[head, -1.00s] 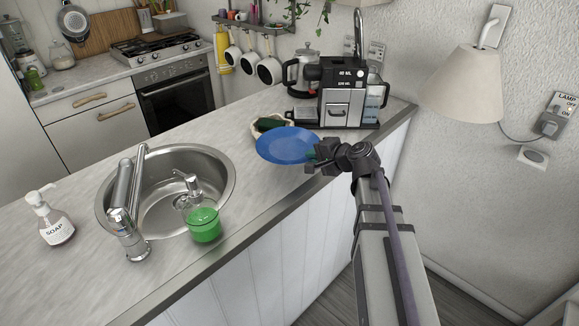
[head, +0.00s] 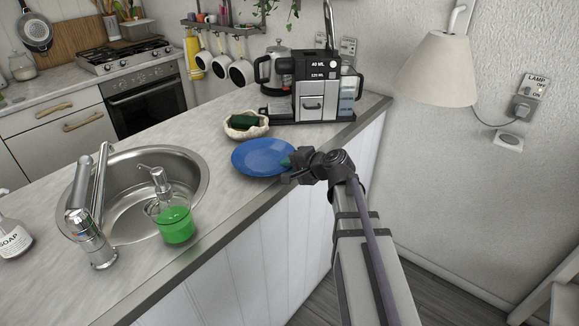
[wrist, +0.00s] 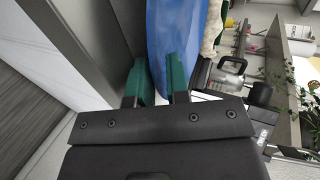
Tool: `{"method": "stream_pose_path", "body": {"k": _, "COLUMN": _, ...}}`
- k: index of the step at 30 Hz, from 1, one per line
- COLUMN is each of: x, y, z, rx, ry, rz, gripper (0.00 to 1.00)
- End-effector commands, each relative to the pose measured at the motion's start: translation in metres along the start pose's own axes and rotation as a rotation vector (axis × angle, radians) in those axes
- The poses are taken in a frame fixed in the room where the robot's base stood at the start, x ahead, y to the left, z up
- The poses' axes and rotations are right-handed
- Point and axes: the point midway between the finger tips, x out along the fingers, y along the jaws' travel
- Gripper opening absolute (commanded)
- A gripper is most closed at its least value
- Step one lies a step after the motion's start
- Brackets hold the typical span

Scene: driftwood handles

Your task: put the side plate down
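The side plate is a blue round plate (head: 262,156), seen in the head view low over the counter, between the sink and the coffee machine. It looks near level; I cannot tell whether its underside touches the counter. My gripper (head: 287,166) is at the plate's right edge. In the wrist view, the green fingertips (wrist: 161,82) stand on either side of the blue rim (wrist: 178,30), shut on it. The wrist view shows only part of the plate.
A pale bowl with a dark green thing (head: 246,124) stands just behind the plate. The coffee machine (head: 315,95) is behind to the right. The sink (head: 150,190) and a green soap dispenser (head: 175,220) are to the left. The counter's front edge (head: 215,255) runs close by.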

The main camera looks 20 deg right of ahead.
Motion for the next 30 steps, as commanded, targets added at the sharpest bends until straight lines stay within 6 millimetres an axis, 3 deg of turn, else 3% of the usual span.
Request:
{"method": "stream_pose_path", "body": {"k": 5, "x": -0.002, "y": -0.005, "z": 0.0, "rx": 0.0, "ry": 0.0, "rz": 0.0, "gripper": 0.16}}
{"method": "stream_pose_path", "body": {"k": 7, "x": -0.012, "y": -0.005, "z": 0.0, "rx": 0.002, "ry": 0.002, "rz": 0.0, "gripper": 0.16}}
{"method": "stream_pose_path", "body": {"k": 15, "x": -0.083, "y": -0.008, "z": 0.001, "rx": 0.002, "ry": 0.003, "rz": 0.0, "gripper": 0.16}}
{"method": "stream_pose_path", "body": {"k": 21, "x": -0.117, "y": -0.004, "z": 0.0, "rx": 0.002, "ry": 0.002, "rz": 0.0, "gripper": 0.16}}
{"method": "stream_pose_path", "body": {"k": 27, "x": -0.118, "y": 0.0, "z": 0.006, "rx": -0.019, "ry": -0.015, "rz": 0.02, "gripper": 0.16}}
{"method": "stream_pose_path", "body": {"k": 29, "x": -0.107, "y": 0.007, "z": 0.025, "rx": -0.087, "ry": -0.069, "rz": 0.095, "gripper": 0.16}}
{"method": "stream_pose_path", "body": {"k": 30, "x": -0.096, "y": 0.017, "z": 0.046, "rx": -0.166, "ry": -0.128, "rz": 0.183, "gripper": 0.16}}
